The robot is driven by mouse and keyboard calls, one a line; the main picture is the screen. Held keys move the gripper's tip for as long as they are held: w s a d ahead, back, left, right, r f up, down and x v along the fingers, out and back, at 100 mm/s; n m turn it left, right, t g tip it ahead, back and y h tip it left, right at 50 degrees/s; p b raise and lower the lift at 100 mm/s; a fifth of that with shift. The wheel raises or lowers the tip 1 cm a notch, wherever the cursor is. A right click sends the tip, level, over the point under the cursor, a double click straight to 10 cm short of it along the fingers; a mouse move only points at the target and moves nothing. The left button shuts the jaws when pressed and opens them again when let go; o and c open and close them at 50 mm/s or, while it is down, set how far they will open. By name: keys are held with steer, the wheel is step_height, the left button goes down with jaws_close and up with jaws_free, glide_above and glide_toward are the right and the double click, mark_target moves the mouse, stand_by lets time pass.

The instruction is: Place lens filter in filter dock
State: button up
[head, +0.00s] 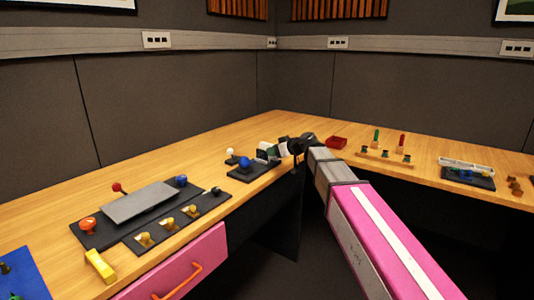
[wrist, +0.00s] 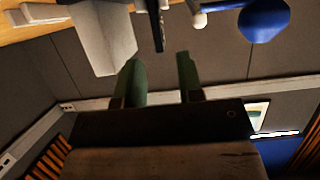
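My gripper (wrist: 160,70) shows two green fingers apart in the wrist view, with nothing visible between them. A thin dark upright piece (wrist: 157,25), possibly the lens filter seen edge-on, lies just past the fingertips. A pale grey block (wrist: 105,38) stands beside it, to the left; I cannot tell if it is the filter dock. In the head view my gripper (head: 283,148) is over the right end of the small black trackball panel (head: 250,174) and hides part of it. I cannot clearly identify the lens filter or dock there.
A blue ball (head: 245,162) and a white knob (head: 231,152) rise close to my gripper; the blue ball (wrist: 263,20) also shows in the wrist view. A larger control panel (head: 95,232) lies left. Bare desk lies behind the panels.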

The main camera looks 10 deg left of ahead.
steer(key=v, duration=0.7)
steer(key=s+d+f+m+g+h, duration=0.1)
steer(key=s+d+f+m+h, duration=0.2)
steer(key=d+f, duration=0.6)
steer(key=s+d+f+m+h, duration=0.3)
steer(key=d+f, duration=0.3)
steer(key=f, duration=0.4)
steer(key=s+d+f+m+g+h, duration=0.2)
steer(key=s+d+f+m+h, duration=0.1)
steer(key=s+d+f, duration=0.4)
steer(key=s+d+f+m+g+h, duration=0.2)
steer(key=s+d+f, duration=0.5)
steer(key=d, duration=0.5)
steer(key=f+m+h, duration=0.1)
steer(key=m, duration=0.1)
steer(key=shift+s+f+m+h, duration=0.15)
steer(key=shift+s+m+h, duration=0.1)
steer(key=shift+m+h, duration=0.05)
